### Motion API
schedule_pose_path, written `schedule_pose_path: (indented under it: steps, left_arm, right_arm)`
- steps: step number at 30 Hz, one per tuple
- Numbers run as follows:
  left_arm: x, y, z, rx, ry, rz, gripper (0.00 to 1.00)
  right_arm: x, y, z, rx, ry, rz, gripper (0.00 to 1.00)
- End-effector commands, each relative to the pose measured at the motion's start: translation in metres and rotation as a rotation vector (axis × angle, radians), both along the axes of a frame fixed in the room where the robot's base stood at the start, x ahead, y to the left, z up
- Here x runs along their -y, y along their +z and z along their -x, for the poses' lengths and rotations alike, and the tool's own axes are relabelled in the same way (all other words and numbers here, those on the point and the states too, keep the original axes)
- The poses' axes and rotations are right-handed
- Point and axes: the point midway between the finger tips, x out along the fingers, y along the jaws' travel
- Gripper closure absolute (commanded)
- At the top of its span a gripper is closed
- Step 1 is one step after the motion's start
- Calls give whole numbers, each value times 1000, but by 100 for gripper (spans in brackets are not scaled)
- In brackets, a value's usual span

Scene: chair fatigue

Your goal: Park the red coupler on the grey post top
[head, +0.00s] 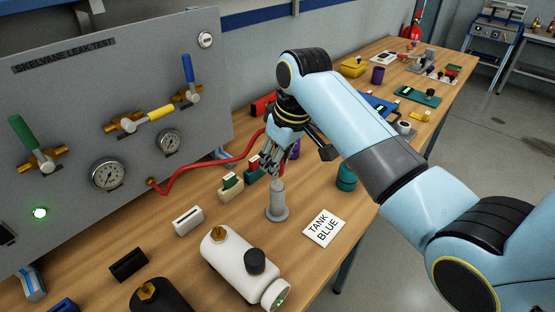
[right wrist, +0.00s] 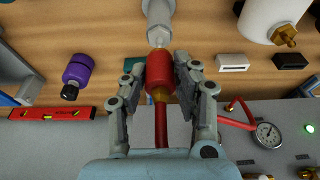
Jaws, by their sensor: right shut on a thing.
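The red coupler (right wrist: 160,70) is between the fingers of my right gripper (right wrist: 159,78) in the right wrist view, and the gripper is shut on it. Its red hose (right wrist: 161,128) trails back between the fingers. The grey post (head: 277,200) stands upright on the bench, its pale top (right wrist: 158,38) in line with the coupler's front end. I cannot tell whether coupler and post top touch. In the head view my right gripper (head: 270,163) is just above the post, and its fingers mostly hide the coupler. My left gripper is not in view.
The red hose (head: 205,166) runs from the grey gauge panel (head: 95,115) to the gripper. A white tank (head: 235,265) and a "TANK BLUE" card (head: 324,228) lie near the post. A green-topped block (head: 231,184) and a teal cylinder (head: 346,177) stand close by.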

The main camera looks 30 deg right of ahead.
Motion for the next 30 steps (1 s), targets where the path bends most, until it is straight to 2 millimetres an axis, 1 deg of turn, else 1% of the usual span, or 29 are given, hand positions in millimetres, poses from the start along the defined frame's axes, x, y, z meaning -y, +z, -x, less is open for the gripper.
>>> schedule_pose_path:
  steps: [8, 30]
  left_arm:
    - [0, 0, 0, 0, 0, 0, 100]
    - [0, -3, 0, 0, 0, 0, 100]
  right_arm:
    - [0, -2, 0, 0, 0, 0, 100]
    - [0, -21, 0, 0, 1, 0, 100]
